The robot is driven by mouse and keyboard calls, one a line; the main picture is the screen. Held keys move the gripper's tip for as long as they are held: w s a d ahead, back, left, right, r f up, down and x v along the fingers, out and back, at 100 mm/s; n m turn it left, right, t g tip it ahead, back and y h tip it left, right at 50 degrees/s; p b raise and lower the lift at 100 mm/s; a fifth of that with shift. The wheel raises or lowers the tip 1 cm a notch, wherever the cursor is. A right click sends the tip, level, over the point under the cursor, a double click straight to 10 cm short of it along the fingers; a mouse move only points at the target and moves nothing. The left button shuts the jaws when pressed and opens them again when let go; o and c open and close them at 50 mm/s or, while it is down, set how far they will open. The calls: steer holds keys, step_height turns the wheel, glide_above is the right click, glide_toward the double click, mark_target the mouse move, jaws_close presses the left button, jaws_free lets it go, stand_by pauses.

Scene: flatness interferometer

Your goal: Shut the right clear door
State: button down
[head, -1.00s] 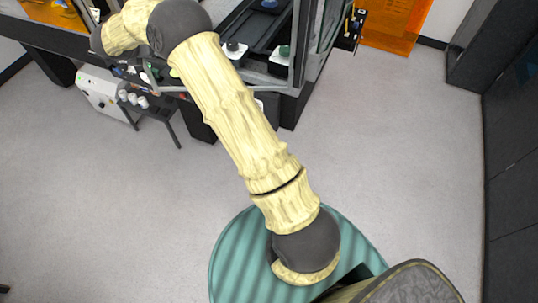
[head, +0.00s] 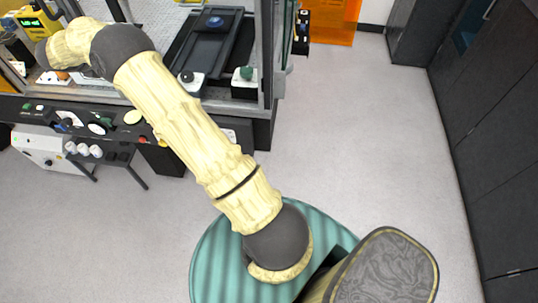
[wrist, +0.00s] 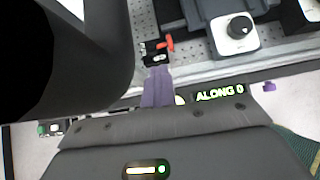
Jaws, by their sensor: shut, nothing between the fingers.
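The flatness interferometer stands at the upper left of the head view, with grey metal posts around its deck. A clear panel (head: 289,35) shows edge-on at its right side, beside a grey post (head: 267,55). I cannot tell whether this panel is the right clear door, or how far open that door is. My arm reaches across the front of the machine to the upper left, and its fingers are not clear there. In the wrist view my gripper (wrist: 157,75) shows as purple fingers, shut and empty, over the front edge of the perforated deck.
A black slide with a blue-topped piece (head: 215,22) lies on the deck. A control panel (head: 85,118) runs along the front. Open floor (head: 370,130) lies to the right, before dark cabinets (head: 480,110).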

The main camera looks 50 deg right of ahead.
steer(key=shift+w+d+r, duration=0.1)
steer(key=shift+d+r, duration=0.25)
steer(key=shift+d, duration=0.3)
steer(key=shift+r, duration=0.1)
steer(key=s+a+r+b, duration=0.4)
steer(key=s+a+r, duration=0.2)
steer(key=a, duration=0.4)
steer(key=shift+s+a+b, duration=0.15)
steer(key=shift+a+b, duration=0.15)
steer(key=shift+b, duration=0.1)
steer(key=shift+d, duration=0.1)
